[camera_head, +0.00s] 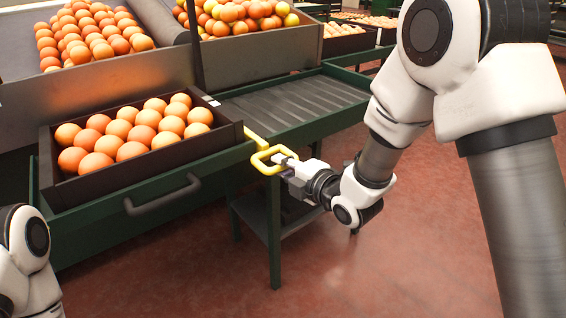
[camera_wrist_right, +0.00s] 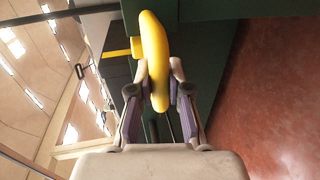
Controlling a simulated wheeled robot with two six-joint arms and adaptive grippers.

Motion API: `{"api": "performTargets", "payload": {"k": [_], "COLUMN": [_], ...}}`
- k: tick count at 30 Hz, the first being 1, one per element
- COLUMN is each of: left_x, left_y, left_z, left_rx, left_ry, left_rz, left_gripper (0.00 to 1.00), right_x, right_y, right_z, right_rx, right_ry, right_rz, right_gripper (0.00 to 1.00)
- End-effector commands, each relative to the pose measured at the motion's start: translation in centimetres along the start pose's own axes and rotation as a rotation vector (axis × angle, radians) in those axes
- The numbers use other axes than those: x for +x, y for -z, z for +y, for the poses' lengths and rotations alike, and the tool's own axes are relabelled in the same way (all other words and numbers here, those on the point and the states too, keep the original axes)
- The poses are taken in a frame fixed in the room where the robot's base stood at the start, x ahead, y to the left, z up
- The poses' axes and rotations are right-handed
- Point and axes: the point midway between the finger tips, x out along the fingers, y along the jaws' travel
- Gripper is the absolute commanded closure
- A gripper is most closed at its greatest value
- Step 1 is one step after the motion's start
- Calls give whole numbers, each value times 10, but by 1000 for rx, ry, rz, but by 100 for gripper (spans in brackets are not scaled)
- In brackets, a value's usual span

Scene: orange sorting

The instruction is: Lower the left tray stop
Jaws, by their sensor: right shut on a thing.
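The left tray stop shows as a yellow looped handle (camera_head: 262,160) at the right end of the green bench, with a yellow bar (camera_head: 254,136) behind it. My right gripper (camera_head: 283,164) is shut on the loop's near right side. In the right wrist view the yellow loop (camera_wrist_right: 153,40) runs between the two fingers of my right gripper (camera_wrist_right: 160,88), with a yellow piece beside it. The fingers hide part of the loop. My left gripper is out of view; only part of my left arm shows at the lower left.
A dark tray (camera_head: 150,165) of oranges sits on the green bench (camera_head: 95,222), which has a grey front handle (camera_head: 162,196). An empty grey slatted section (camera_head: 295,105) lies right of the stop. Orange bins stand behind. Red floor (camera_head: 400,260) is open at the front right.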

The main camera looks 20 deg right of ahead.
Motion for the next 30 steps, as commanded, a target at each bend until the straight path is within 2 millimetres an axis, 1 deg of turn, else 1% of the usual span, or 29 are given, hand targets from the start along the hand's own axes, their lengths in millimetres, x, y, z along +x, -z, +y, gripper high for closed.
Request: {"api": "performTargets", "payload": {"k": [1,3,11,12,14,15,22,24,26,30], "left_x": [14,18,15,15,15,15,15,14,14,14], "left_y": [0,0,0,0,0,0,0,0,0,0], "left_z": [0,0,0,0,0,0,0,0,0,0], "left_rx": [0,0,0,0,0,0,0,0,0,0], "left_ry": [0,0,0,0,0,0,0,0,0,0], "left_rz": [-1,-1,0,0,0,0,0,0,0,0], "left_gripper": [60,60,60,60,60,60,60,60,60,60], "right_x": [3,4,3,3,3,3,3,1,-6,-32], "right_y": [1,1,1,1,1,1,1,0,0,0], "right_z": [-20,-25,-26,-26,-26,-26,-23,-23,-23,-22], "right_rx": [1,1,1,1,1,1,1,2,3,6], "right_ry": [7,7,13,14,13,12,7,7,7,6], "right_rz": [1,1,2,2,2,2,1,1,0,-1], "right_gripper": [100,100,100,80,58,57,57,57,57,57]}}
